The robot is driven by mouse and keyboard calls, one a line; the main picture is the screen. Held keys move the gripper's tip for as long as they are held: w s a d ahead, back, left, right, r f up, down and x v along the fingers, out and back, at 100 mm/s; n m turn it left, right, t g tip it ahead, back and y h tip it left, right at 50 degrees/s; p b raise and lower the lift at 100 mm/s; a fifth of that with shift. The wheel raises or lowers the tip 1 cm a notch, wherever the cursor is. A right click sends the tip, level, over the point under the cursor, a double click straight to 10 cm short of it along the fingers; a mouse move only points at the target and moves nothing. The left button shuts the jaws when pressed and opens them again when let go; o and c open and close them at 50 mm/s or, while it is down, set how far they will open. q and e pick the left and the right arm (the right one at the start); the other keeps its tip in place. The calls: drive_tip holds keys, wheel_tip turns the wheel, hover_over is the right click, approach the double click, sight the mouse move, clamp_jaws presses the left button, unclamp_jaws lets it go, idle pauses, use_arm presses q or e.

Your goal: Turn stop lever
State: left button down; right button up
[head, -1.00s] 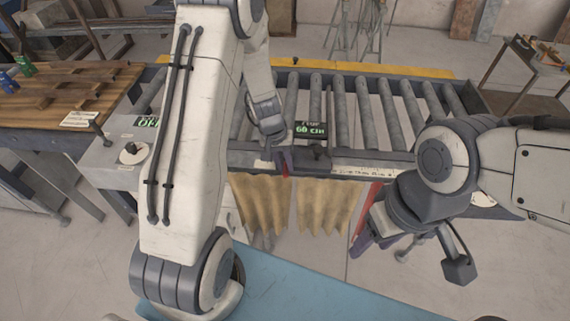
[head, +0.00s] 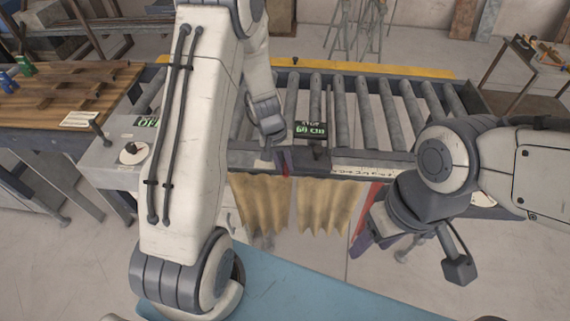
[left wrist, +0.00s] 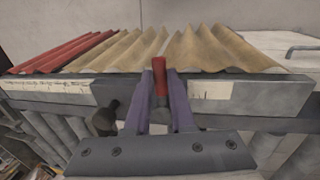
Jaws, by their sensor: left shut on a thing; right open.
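The stop lever shows as a short red grip (left wrist: 160,76) in the left wrist view, upright between two purple fingers. My left gripper (left wrist: 159,100) is shut on it. In the head view my left gripper (head: 284,161) is at the front rail of the roller conveyor (head: 345,100), and the lever is mostly hidden there. Right of it a dark knob (head: 318,153) sits below the stop display (head: 311,129), which seems to read 60 cm. The knob also shows in the left wrist view (left wrist: 104,118). My right gripper (head: 375,241) is open and empty, in front of the conveyor.
Tan corrugated sheets (head: 325,203) hang below the front rail, with a red one (head: 366,208) beside my right gripper. A grey machine box (head: 112,165) with a lever and a white dial (head: 133,153) stands at the left.

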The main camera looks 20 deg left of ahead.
use_arm(q)
drive_tip(key=w+a+m+b, duration=0.1)
drive_tip(key=a+m+b, duration=0.1)
drive_tip(key=m, duration=0.2)
drive_tip(key=a+m+g+b, duration=0.1)
drive_tip(key=a+m+b, duration=0.1)
drive_tip(key=m, duration=0.2)
drive_tip(key=w+a+m+g+b, duration=0.1)
drive_tip(key=a+m+b, duration=0.1)
drive_tip(key=m, duration=0.2)
drive_tip(key=shift+w+a+m+y, duration=0.2)
drive_tip(key=shift+w+m+y, duration=0.1)
drive_tip(key=shift+m+y, duration=0.1)
drive_tip(key=shift+w+a+m+g, duration=0.35)
drive_tip(key=shift+w+m, duration=0.25)
drive_tip(key=shift+m, duration=0.6)
drive_tip(key=shift+w+a+r+m+y, duration=0.15)
drive_tip(key=shift+w+m+y, duration=0.4)
drive_tip(key=shift+m, duration=0.85)
drive_tip(key=shift+w, duration=0.2)
drive_tip(key=c, duration=0.8)
unclamp_jaws()
